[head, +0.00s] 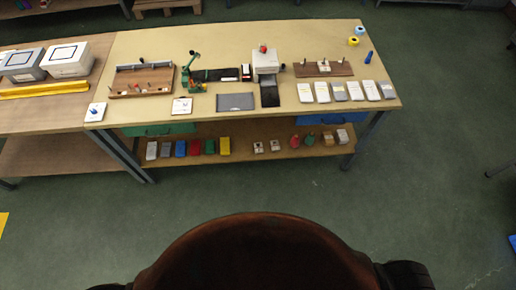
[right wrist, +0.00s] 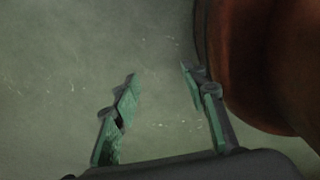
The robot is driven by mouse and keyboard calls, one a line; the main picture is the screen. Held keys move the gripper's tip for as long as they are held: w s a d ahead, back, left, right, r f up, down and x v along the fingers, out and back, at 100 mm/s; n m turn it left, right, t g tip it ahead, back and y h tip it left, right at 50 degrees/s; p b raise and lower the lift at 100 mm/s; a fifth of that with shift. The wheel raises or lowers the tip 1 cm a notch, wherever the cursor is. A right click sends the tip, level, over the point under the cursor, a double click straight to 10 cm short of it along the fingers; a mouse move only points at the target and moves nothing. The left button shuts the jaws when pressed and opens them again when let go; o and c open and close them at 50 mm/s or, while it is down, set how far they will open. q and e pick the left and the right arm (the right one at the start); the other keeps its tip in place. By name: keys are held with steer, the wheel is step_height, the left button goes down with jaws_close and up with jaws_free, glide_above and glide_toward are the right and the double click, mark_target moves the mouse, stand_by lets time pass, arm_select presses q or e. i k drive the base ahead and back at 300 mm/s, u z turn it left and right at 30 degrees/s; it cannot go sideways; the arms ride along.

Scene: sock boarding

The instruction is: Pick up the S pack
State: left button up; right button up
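Several flat white and grey packs lie in a row at the right front of the workbench (head: 215,45). They include a leftmost white pack (head: 305,92), a grey pack (head: 339,91) and a rightmost pack (head: 387,90). Their labels are too small to read, so I cannot tell which is the S pack. My right gripper (right wrist: 159,75) is open and empty in the right wrist view, over bare green floor and far from the packs. My left gripper is not in view.
A dark wooden rack (head: 324,68) stands behind the packs, and a white machine (head: 265,62) is to their left. A lower shelf (head: 240,150) holds several small coloured blocks. A side table (head: 50,115) adjoins at left. Green floor (head: 430,170) is clear before the bench.

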mark_target(259, 150)
steer(key=u, duration=0.25)
steer(key=k, duration=0.6)
steer(key=u, duration=0.55)
steer(key=k, duration=0.6)
steer(key=z, duration=0.85)
steer(key=i, duration=1.2)
steer(key=u, duration=0.75)
steer(key=i, duration=0.35)
steer(key=u, duration=0.35)
